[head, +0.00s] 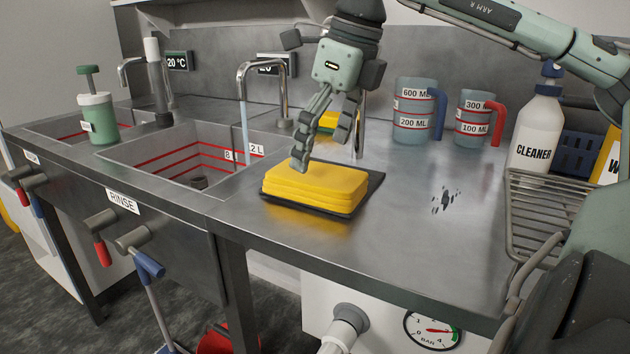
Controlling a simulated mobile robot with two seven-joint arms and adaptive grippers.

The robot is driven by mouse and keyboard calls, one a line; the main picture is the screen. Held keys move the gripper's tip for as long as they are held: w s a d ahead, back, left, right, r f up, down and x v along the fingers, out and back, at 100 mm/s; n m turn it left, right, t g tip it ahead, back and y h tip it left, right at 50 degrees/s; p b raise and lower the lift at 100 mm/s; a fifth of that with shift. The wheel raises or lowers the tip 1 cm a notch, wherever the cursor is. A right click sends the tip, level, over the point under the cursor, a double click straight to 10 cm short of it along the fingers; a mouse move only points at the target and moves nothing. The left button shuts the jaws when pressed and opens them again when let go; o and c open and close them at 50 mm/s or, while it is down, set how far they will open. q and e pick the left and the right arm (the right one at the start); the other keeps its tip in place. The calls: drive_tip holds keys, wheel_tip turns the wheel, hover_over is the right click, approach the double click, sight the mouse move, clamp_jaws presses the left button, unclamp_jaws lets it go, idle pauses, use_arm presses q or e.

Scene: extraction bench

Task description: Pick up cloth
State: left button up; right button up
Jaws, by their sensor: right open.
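A folded yellow cloth (315,189), in several layers, lies on a dark flat tray (371,189) on the steel bench, right of the rinse sink. My right gripper (321,157) points down over the cloth's back left part. Its fingers are apart, and the front fingertip is at or just above the cloth's top; I cannot tell if it touches. A small yellow and green thing (327,120) shows between and behind the fingers; it is partly hidden. My left gripper is not in view.
Two measuring jugs, one blue-handled (412,110) and one red-handled (474,121), stand behind to the right. A cleaner bottle (537,130) and wire rack (530,210) are at right. A tap (243,95) rises behind the sink (185,160). Dark spots (446,200) mark otherwise clear bench.

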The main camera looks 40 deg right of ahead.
sight(316, 173)
drive_tip(key=x, duration=0.3)
drive_tip(key=shift+s+a+f, duration=0.1)
drive_tip(key=shift+s+f, duration=0.05)
drive_tip(key=shift+f, duration=0.15)
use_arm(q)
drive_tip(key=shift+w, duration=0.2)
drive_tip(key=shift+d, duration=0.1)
use_arm(e)
drive_tip(key=c, duration=1.3)
drive_tip(key=shift+o, duration=0.2)
drive_tip(key=shift+r, duration=0.15)
drive_tip(key=shift+r, duration=0.6)
wheel_tip(316, 173, up, 2)
drive_tip(key=shift+r, duration=0.25)
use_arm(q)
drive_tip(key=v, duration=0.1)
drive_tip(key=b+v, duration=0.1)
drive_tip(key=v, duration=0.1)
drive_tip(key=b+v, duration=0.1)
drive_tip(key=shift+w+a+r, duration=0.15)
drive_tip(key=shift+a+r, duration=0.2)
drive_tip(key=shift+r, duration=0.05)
use_arm(e)
drive_tip(key=s+a, duration=0.2)
drive_tip(key=a, duration=0.6)
drive_tip(key=s+a, duration=0.3)
drive_tip(key=a, duration=0.6)
drive_tip(key=shift+f, duration=0.25)
